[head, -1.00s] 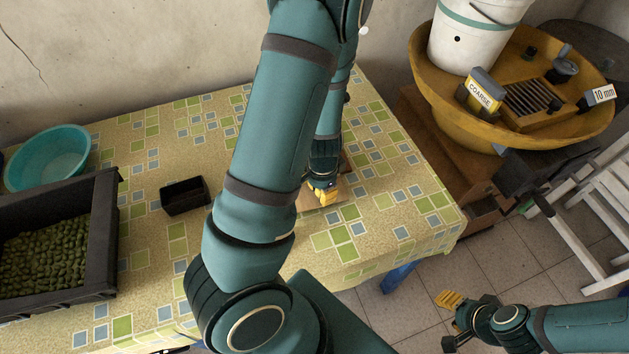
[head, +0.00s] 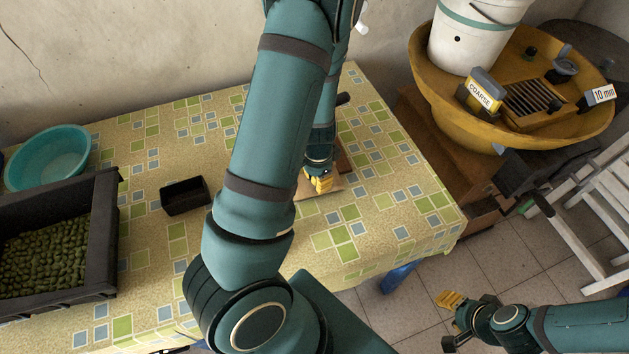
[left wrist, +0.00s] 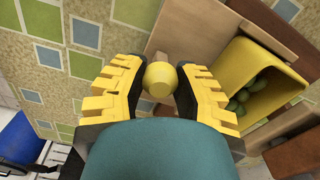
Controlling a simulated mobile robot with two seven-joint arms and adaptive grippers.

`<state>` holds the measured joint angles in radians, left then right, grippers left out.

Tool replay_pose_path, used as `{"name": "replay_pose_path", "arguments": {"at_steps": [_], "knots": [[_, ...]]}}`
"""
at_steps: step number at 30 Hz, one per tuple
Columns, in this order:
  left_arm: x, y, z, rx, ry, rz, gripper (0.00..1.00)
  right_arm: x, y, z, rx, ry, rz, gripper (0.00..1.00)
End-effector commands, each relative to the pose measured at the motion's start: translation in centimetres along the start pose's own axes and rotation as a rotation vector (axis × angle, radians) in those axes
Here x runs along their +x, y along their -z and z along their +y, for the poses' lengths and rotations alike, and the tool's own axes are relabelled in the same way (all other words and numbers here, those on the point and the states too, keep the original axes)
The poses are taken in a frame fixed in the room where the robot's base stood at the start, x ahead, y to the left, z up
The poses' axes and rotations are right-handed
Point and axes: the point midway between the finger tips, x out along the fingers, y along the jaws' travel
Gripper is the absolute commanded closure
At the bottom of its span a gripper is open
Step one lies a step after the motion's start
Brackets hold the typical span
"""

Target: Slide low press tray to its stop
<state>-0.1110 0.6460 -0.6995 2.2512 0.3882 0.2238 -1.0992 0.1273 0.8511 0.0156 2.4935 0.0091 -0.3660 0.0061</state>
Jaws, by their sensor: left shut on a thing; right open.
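My left gripper (head: 319,184) is low over the table at the wooden press, mostly behind my own arm in the head view. In the left wrist view its yellow fingers (left wrist: 160,88) are shut on a round yellow knob (left wrist: 159,76). Behind the knob lies a flat wooden board (left wrist: 190,32), which looks like the low press tray; how the knob joins it is hidden. A yellow box (left wrist: 232,68) holding several green olives is right of the fingers. My right gripper (head: 452,320) is open and empty, over the floor at the lower right.
A black crate (head: 105,235) of green olives, a teal bowl (head: 48,158) and a small black box (head: 185,195) are on the left of the table (head: 150,250). A yellow basin (head: 450,125) with a white bucket (head: 470,40) stands right of the table.

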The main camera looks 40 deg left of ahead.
Motion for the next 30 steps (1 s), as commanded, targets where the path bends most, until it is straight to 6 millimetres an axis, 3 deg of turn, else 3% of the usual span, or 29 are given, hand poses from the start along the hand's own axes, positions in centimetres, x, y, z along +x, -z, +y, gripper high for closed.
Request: {"name": "replay_pose_path", "arguments": {"at_steps": [30], "knots": [[0.0,1.1,-3.6,0.001,0.001,0.002,1.00,0.3,0.0,0.1,0.000,0.000,0.000,0.56]]}}
